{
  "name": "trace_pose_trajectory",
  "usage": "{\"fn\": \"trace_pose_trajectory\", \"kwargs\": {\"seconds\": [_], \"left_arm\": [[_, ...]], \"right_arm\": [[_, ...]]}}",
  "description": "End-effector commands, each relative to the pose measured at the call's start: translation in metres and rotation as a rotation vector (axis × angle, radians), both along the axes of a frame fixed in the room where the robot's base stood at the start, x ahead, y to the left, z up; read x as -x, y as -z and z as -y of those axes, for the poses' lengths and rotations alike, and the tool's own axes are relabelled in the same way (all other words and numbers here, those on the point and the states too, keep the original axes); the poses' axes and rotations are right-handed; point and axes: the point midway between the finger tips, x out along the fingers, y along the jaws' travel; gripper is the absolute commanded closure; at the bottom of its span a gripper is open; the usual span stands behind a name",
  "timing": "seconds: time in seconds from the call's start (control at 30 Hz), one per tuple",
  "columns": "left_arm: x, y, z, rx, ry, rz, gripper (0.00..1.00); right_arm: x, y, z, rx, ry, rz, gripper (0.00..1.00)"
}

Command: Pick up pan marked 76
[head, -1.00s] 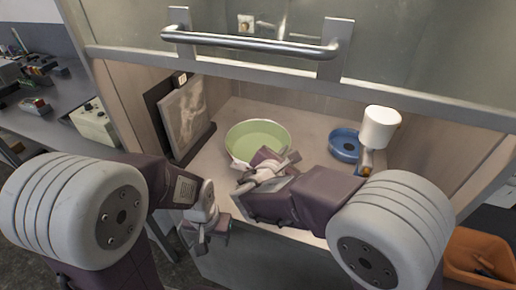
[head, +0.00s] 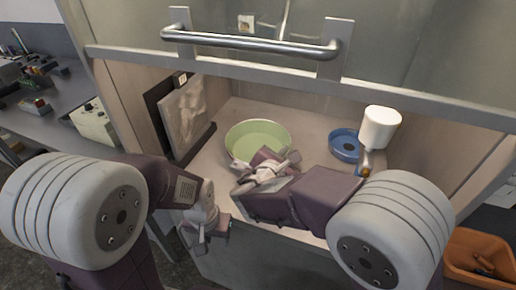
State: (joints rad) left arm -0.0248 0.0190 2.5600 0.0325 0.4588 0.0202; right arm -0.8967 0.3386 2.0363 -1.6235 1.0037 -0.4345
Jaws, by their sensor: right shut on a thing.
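A round, shallow green pan (head: 258,131) lies on the floor of the hooded cabinet, near its middle. No number can be read on it. My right gripper (head: 238,166) is at the pan's near rim, shut on the pan; my wrist hides part of that rim. My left gripper (head: 197,240) hangs low in front of the cabinet's front edge, apart from the pan. Its fingers are too small and dark to tell whether they are open.
A blue round dish (head: 344,139) lies right of the pan, beside a white cylindrical-topped object (head: 380,127). A framed panel (head: 186,118) leans at the cabinet's left wall. A raised sash with a metal handle (head: 250,46) crosses above. An orange bin (head: 478,250) stands outside, lower right.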

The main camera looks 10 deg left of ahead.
Motion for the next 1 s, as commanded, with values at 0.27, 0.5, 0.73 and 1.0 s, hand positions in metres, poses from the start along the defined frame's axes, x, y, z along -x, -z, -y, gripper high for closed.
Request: {"fn": "trace_pose_trajectory", "kwargs": {"seconds": [0.27, 0.5, 0.73, 1.0], "left_arm": [[0.000, 0.000, 0.000, 0.000, 0.000, 0.000, 0.64], [0.000, -0.002, 0.000, 0.000, 0.000, 0.000, 0.64], [0.000, -0.019, 0.000, 0.000, 0.000, 0.000, 0.64], [0.000, -0.028, 0.000, 0.000, 0.000, 0.000, 0.64]], "right_arm": [[0.001, 0.002, 0.000, 0.001, -0.003, -0.004, 1.00], [0.000, -0.004, -0.001, -0.001, -0.002, -0.001, 1.00], [0.000, -0.058, -0.001, -0.006, -0.001, 0.004, 1.00], [0.000, -0.099, 0.000, -0.002, 0.000, 0.002, 1.00]]}}
